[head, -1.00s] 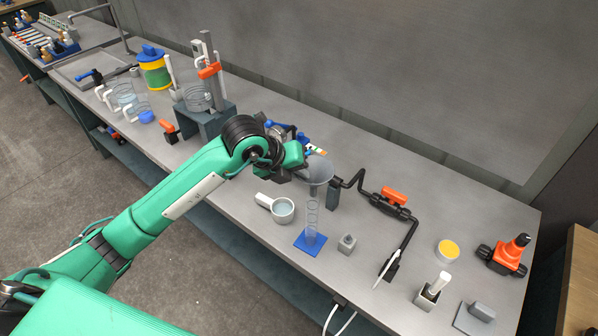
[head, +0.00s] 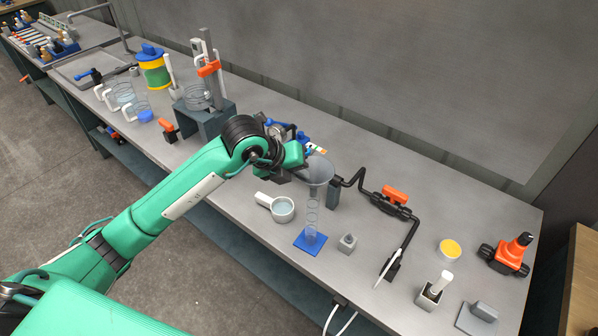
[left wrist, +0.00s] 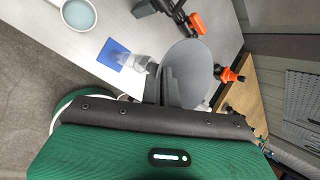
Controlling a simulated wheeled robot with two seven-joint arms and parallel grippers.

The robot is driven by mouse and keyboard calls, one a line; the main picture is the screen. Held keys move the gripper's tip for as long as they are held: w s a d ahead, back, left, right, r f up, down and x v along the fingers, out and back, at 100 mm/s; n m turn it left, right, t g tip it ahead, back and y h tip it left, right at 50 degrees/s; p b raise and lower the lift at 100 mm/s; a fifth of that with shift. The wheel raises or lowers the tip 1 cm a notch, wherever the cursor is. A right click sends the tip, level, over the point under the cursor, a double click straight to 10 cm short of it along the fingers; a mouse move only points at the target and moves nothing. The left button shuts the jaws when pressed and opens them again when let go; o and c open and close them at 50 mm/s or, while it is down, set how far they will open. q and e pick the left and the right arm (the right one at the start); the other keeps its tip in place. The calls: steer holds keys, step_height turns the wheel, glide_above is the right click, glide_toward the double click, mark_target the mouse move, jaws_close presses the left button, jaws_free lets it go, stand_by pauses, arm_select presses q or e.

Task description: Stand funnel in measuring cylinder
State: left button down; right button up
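A grey translucent funnel (head: 319,172) is at my left gripper (head: 303,174) in the head view, right over the top of the clear measuring cylinder (head: 311,215). The cylinder stands upright on its blue square base (head: 310,241). In the left wrist view the funnel (left wrist: 190,66) is large beside the gripper's fingers (left wrist: 170,88), which appear closed on its rim. The cylinder (left wrist: 138,63) shows behind it, with its blue base (left wrist: 113,54). The funnel's stem overlaps the cylinder's mouth in the head view; I cannot tell whether it is inside. My right gripper is not in view.
A white handled cup (head: 282,210) stands left of the cylinder and a small grey block (head: 347,243) right of it. Black piping with an orange valve handle (head: 394,195) runs to the right. A grey stand (head: 208,119) is behind my left arm.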

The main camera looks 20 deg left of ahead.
arm_select(q)
steer(key=shift+f+b, duration=1.95)
steer(key=shift+f, duration=0.4)
steer(key=c, duration=1.6)
jaws_free()
steer(key=b+v, duration=0.3)
steer(key=v, duration=1.1)
